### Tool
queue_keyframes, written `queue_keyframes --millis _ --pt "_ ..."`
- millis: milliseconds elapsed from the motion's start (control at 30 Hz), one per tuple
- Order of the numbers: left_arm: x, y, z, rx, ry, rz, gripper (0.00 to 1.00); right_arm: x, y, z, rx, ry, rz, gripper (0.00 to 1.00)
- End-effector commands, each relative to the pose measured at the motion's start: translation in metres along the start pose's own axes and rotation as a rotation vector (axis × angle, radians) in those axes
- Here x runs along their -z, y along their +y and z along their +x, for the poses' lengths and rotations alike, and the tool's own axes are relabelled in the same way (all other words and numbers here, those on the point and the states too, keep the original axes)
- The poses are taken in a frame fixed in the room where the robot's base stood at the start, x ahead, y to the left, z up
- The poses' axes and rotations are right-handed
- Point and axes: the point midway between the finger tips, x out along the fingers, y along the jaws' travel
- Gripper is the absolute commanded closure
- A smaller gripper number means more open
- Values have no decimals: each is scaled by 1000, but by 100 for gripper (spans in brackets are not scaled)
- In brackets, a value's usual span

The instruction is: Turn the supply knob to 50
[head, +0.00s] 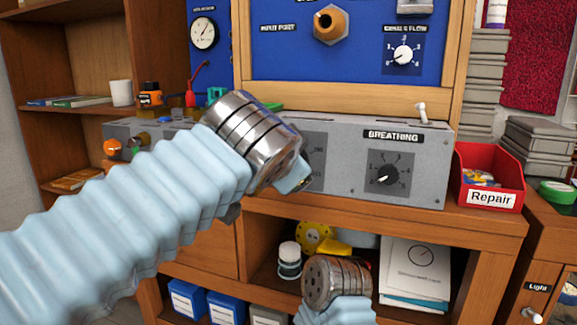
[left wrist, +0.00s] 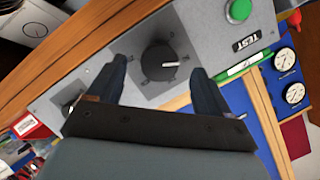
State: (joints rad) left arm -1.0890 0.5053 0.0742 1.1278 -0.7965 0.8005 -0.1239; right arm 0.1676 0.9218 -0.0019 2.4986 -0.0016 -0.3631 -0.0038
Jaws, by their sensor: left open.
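The black supply knob (left wrist: 158,62) shows in the left wrist view on a square grey dial plate (left wrist: 150,90) on the metal panel. Its white pointer mark points to the right in that view. The dial numbers are too small to read there. My left gripper (left wrist: 157,66) is open, with one finger on each side of the knob; I see no clear contact. In the head view my left wrist hides the knob, and only the right edge of its dial plate (head: 315,150) shows. My right forearm end shows at the bottom, but its gripper is not visible.
The BREATHING knob (head: 386,174) is to the right on the same panel, below a toggle switch (head: 422,113). A green TEST button (left wrist: 238,11) and a green marker (left wrist: 243,66) lie near the left gripper. A red Repair bin (head: 489,178) stands right of the panel.

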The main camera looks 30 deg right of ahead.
Motion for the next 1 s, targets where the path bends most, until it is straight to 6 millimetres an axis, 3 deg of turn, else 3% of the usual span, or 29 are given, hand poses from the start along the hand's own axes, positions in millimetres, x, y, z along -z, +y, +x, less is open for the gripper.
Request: queue_keyframes --millis 200,400,1000 --pt "0 0 -55 1 2 0 20 1 3 4 -2 2 2 57" --pt "-1 0 -85 1 0 0 20 1 4 5 -3 3 3 57" --pt "-2 0 -90 -2 -5 -1 20 1 4 5 -3 3 3 57"
